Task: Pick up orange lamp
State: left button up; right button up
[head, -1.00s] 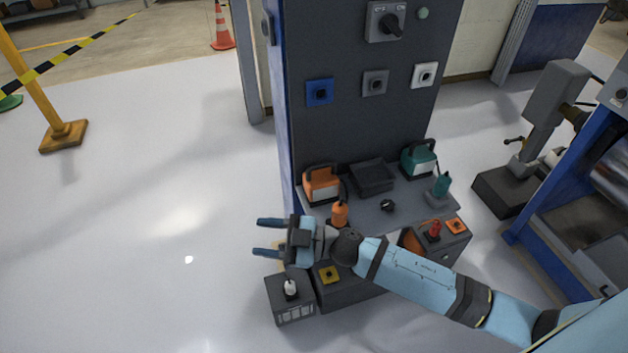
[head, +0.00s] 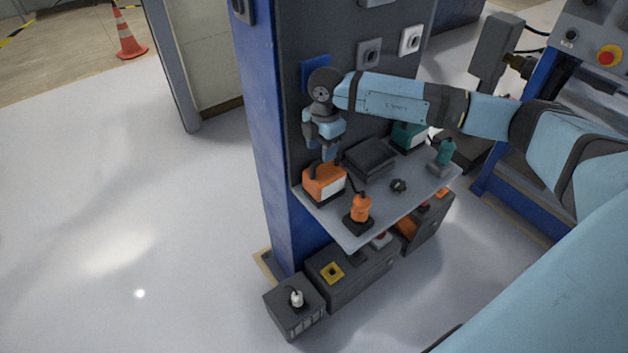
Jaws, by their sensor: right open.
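An orange boxy lamp (head: 322,184) with a dark handle on top stands at the left end of the grey shelf. My right gripper (head: 329,154) points down just above and behind its handle, with the jaws open. I cannot tell whether the fingers touch the handle or stand around it. Part of the handle is hard to make out against the dark panel. My left gripper is not in view.
An orange bottle-shaped item (head: 361,209) on a black base stands close at the lamp's right. The shelf (head: 400,205) also holds a black tray (head: 370,159), a dark knob (head: 398,186) and teal items (head: 444,153). Dark boxes (head: 345,278) stand below. The panel (head: 345,50) rises behind.

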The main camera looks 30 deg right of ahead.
aim_at(324, 175)
jog(key=shift+w+d+r+h, duration=0.15)
jog(key=shift+w+d+h, duration=0.15)
jog(key=shift+d, duration=0.25)
jog(key=shift+d+f+m, duration=0.15)
jog(key=shift+f+m, duration=0.05)
jog(key=shift+m, duration=0.1)
notch_tip(324, 175, down, 2)
jog(key=shift+s+d+f, duration=0.1)
jog(key=shift+s+f, duration=0.05)
notch_tip(324, 175, down, 5)
jog(key=shift+r, duration=0.2)
grip_shut()
dwell(0.7)
